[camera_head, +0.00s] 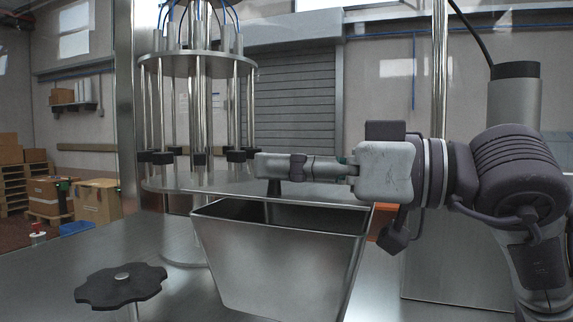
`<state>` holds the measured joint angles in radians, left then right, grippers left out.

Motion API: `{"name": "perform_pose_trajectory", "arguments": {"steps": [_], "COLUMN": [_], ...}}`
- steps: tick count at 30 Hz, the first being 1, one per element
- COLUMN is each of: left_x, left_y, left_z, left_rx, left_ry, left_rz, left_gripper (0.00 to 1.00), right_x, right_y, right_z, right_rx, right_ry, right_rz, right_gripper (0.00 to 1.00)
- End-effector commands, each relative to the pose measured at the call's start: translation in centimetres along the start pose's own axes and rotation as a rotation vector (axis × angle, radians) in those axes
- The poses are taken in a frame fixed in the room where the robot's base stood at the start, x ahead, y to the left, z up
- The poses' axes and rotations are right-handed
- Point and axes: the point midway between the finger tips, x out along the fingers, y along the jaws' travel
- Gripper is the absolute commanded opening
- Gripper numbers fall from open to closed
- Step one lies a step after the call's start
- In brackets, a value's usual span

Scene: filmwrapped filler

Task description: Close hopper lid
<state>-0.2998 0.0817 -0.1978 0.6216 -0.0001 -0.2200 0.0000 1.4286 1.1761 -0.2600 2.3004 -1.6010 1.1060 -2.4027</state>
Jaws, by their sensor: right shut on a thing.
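The hopper (282,262) is an open-topped, tapered metal bin in the middle of the head view. Its dark inside shows below the far rim. A thin, flat metal lid (325,196) is over the back of the opening, above the rim, and the front of the opening is uncovered. A dark knob (273,187) stands on the lid. My right gripper (268,166) reaches in from the right and is shut at the top of this knob. Its fingers hide the grip itself. I cannot tell whether the lid touches the rim. My left gripper is out of view.
Behind the hopper stands a filling machine (197,62) with vertical rods and round plates. A black lobed handwheel (121,285) is at the front left. A metal post (124,100) rises at the left. Cartons (97,200) and pallets stand farther back left.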

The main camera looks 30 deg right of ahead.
Motion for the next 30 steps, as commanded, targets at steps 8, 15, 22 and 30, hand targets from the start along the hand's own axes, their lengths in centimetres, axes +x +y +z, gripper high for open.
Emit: {"name": "perform_pose_trajectory", "arguments": {"steps": [8,15,22,30], "left_x": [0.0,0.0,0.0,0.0], "left_y": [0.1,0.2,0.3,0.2], "left_z": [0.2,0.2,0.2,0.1], "left_rx": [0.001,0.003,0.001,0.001], "left_ry": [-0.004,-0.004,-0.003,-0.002], "left_rz": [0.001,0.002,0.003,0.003], "left_gripper": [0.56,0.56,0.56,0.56], "right_x": [0.0,0.0,-0.4,-3.9], "right_y": [0.0,0.0,0.1,0.3], "right_z": [0.0,0.0,0.0,0.1], "right_rx": [0.0,0.0,0.002,0.005], "right_ry": [0.0,0.0,0.0,-0.001], "right_rz": [0.001,0.0,0.001,0.006], "right_gripper": [0.42,0.56,0.56,0.56]}}
